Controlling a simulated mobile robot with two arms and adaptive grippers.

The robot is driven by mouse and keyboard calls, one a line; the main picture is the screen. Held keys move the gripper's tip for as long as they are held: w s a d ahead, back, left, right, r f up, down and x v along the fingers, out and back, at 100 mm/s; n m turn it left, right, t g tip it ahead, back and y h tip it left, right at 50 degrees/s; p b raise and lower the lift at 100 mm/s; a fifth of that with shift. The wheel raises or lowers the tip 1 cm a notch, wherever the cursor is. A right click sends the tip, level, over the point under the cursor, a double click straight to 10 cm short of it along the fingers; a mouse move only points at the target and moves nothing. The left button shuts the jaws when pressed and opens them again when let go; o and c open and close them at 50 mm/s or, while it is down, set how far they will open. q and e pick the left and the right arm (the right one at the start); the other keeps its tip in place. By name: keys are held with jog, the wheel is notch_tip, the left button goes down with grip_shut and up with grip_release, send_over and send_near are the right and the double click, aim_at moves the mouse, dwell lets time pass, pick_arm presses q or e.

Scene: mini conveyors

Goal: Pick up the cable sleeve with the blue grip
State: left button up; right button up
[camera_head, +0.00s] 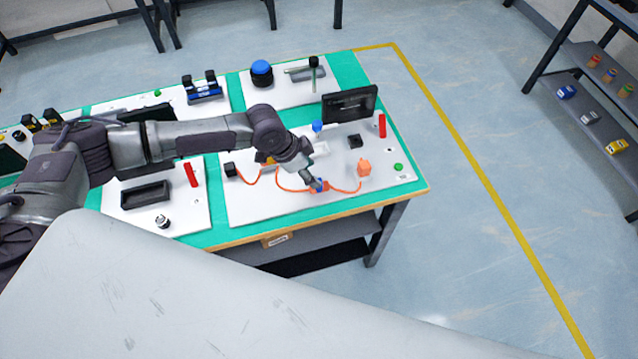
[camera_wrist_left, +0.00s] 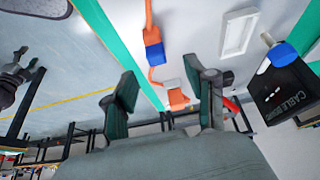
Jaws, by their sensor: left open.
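My left gripper (camera_head: 314,182) comes down over the board close to the sleeve. In the left wrist view its fingers (camera_wrist_left: 163,84) are spread apart with nothing between them gripped. Whether they touch the sleeve cannot be told.
An orange block (camera_head: 363,168) stands right of the sleeve, at the cable's end. A blue-capped part (camera_head: 317,127), a red bar (camera_head: 382,126) and a black monitor (camera_head: 350,104) stand behind. A black box (camera_wrist_left: 284,92) is at the right in the wrist view.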

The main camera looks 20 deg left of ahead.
pick_arm(q)
jog(key=p+x, duration=0.1)
jog(key=x, duration=0.4)
jog(key=shift+s+d+f+p, duration=0.15)
jog(key=shift+f+p, duration=0.05)
jog(key=shift+p, duration=0.2)
jog(key=shift+d+f, duration=0.1)
jog(key=shift+f, duration=0.15)
jog(key=shift+c, duration=0.3)
grip_shut()
